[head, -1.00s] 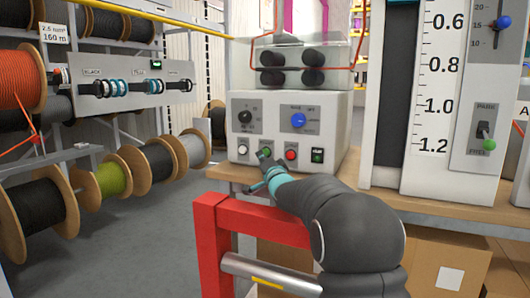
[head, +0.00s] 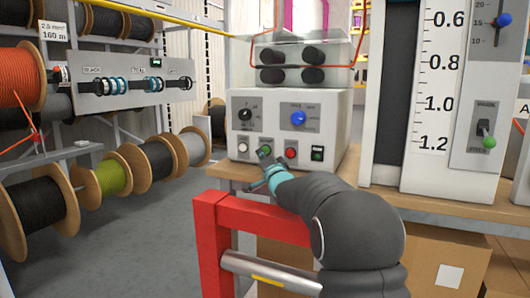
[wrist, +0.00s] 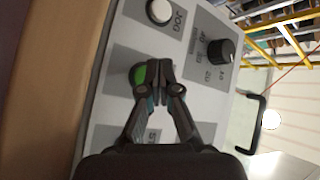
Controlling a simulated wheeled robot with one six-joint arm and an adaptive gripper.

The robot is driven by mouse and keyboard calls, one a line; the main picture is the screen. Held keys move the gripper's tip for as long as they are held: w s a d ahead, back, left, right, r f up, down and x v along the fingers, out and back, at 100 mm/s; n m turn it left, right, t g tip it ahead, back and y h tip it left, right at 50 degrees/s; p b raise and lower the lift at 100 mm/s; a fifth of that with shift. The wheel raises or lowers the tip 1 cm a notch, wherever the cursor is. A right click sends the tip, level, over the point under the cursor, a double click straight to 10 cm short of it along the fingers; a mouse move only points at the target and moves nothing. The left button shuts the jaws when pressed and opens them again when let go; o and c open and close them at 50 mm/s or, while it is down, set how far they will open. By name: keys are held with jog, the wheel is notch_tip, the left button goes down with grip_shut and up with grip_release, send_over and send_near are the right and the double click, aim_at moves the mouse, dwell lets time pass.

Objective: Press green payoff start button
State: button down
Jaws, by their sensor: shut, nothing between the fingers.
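The green button (wrist: 138,76) sits on the grey front panel of a white machine (head: 330,110). In the wrist view my gripper (wrist: 159,72) has its fingertips together at the button, overlapping its right side. I cannot tell whether they touch it. In the head view my gripper (head: 263,155) points at the panel, and the green button (head: 266,149) shows just beside the tips. The gripper is shut with nothing between the fingers.
A white button (head: 242,147) labelled JOG is left of the green one, and a red button (head: 291,153) is right. Black (head: 245,114) and blue (head: 298,119) knobs sit above. A red frame (head: 250,215) stands below my arm. Cable reels (head: 110,178) line the left.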

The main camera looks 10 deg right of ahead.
jog(key=shift+w+d, duration=0.1)
dwell(0.3)
jog(key=shift+w+d, duration=0.15)
jog(key=shift+w, duration=0.05)
